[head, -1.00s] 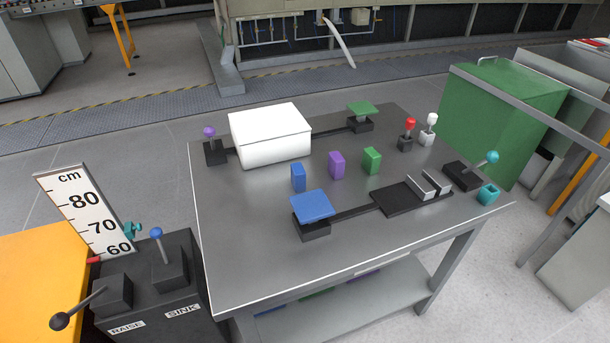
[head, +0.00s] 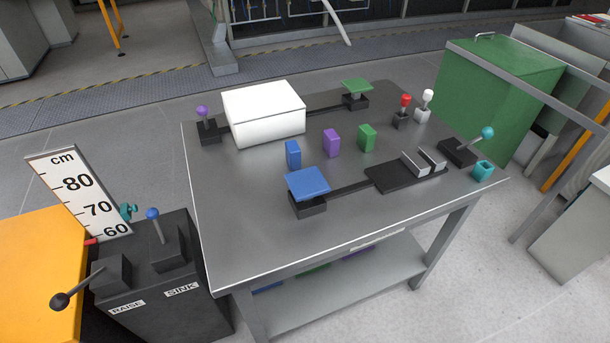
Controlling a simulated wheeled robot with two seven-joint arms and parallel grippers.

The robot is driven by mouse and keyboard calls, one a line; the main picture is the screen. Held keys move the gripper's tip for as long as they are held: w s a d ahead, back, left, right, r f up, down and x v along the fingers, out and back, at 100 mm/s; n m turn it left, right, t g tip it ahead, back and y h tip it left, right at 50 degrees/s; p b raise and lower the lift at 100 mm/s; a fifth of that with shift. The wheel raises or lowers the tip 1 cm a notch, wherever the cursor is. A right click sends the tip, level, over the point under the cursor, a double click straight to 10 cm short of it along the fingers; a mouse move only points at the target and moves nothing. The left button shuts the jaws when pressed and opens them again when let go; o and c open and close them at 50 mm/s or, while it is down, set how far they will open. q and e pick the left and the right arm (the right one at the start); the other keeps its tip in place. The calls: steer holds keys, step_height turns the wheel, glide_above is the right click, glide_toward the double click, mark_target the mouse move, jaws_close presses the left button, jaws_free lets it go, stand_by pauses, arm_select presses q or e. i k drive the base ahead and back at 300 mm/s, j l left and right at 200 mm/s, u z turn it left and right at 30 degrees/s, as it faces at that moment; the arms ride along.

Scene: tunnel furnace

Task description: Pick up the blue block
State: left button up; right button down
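The blue block (head: 293,154) stands upright on the grey metal table (head: 240,235), left of a purple block (head: 332,142) and a green block (head: 367,138). It is behind a blue square plate (head: 308,183) on a black base and in front of the white box (head: 264,113). Neither of my grippers shows in the head view.
Joystick levers stand along the table's edges, and a black pad with grey blocks (head: 405,175) lies at the right. A dark lever box (head: 160,285) and a height scale (head: 80,195) stand left. A green cabinet (head: 500,90) is at the right. The table's front left is bare.

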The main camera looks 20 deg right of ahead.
mark_target(292, 151)
steer(key=k+l+u, duration=0.1)
steer(key=l+u, duration=0.25)
steer(key=l, duration=0.15)
steer(key=k+l+u, duration=0.15)
steer(key=l+u, duration=0.25)
steer(key=k+l+u, duration=0.2)
steer(key=l+u, duration=0.15)
steer(key=k+l+u, duration=0.35)
steer(key=i+l, duration=0.1)
